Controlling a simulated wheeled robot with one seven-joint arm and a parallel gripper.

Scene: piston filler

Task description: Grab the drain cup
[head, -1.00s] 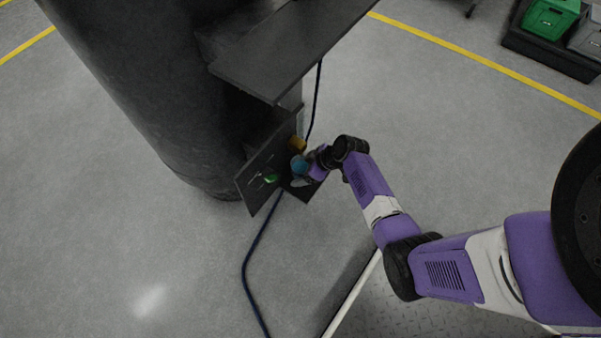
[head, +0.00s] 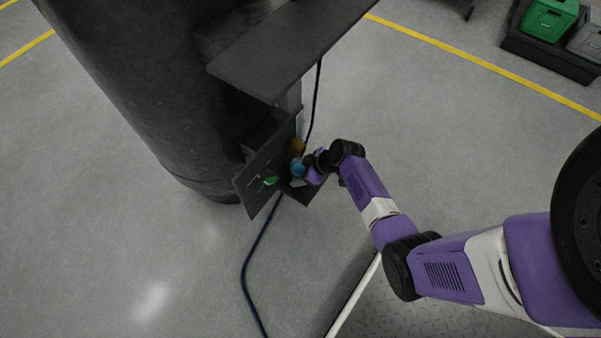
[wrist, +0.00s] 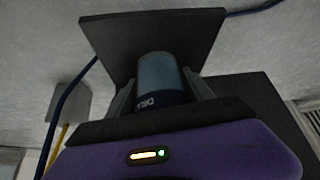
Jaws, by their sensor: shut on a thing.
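The drain cup (wrist: 158,75) is a blue-grey cylinder with a dark band and partly visible white lettering. In the wrist view it sits between the two fingers of my gripper (wrist: 160,92), which is shut on it. A dark square plate (wrist: 105,38) lies beyond the cup. In the head view the cup (head: 298,168) shows as a small blue shape at my gripper (head: 301,172), beside a dark panel on the machine. The cup's lower part is hidden by the gripper body in the wrist view. I cannot tell whether the cup touches the plate.
An orange-brown part (head: 297,145) is just behind the cup. A dark shelf (head: 290,50) overhangs above, by a large dark cylinder (head: 140,90). A blue hose (head: 246,265) crosses the floor.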

